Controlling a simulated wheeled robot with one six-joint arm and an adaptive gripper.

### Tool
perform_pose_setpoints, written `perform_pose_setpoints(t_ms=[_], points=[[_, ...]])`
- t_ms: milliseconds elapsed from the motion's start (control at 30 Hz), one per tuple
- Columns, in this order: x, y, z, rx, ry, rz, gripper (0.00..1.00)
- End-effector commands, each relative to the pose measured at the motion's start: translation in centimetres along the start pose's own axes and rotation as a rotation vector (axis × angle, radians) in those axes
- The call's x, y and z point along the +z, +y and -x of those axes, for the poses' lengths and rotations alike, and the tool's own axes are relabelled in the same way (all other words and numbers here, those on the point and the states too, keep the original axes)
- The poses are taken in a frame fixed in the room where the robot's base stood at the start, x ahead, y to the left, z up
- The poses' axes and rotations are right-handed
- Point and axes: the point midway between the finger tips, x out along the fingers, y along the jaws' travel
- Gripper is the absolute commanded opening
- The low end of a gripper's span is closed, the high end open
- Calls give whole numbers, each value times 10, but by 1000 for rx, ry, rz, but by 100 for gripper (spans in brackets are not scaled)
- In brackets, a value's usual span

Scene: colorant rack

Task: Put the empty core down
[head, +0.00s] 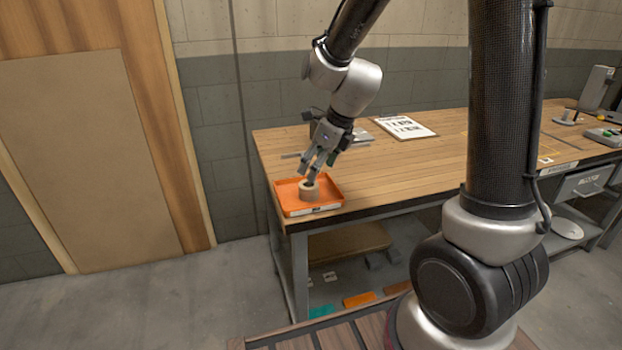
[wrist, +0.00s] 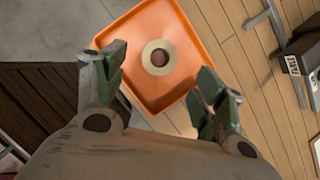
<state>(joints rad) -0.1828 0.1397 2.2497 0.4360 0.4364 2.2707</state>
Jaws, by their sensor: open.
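The empty core (head: 309,191) is a short tan ring standing in the orange tray (head: 333,202) at the near left corner of the workbench. In the wrist view the core (wrist: 149,58) shows end-on as a pale ring with a dark reddish middle, inside the orange tray (wrist: 188,52) and clear of its walls. My gripper (head: 314,180) is above the tray, pointing down at the core. In the wrist view my gripper (wrist: 162,82) has its fingers wide apart, with the core seen beyond the gap between them. Nothing is held.
The wooden workbench (head: 420,160) has a clipboard (head: 404,127) at the back and free room in its middle. In the wrist view a dark box with a label (wrist: 302,62) is at the right. Below the bench are a shelf and colored pieces (head: 359,299).

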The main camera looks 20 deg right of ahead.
Motion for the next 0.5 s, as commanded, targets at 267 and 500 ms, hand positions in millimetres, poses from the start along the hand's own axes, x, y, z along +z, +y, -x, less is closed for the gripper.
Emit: perform_pose_setpoints(t_ms=[267, 500], points=[[0, 0, 34, 0, 0, 1, 70], [-8, 1, 56, -10, -3, 159, 70]])
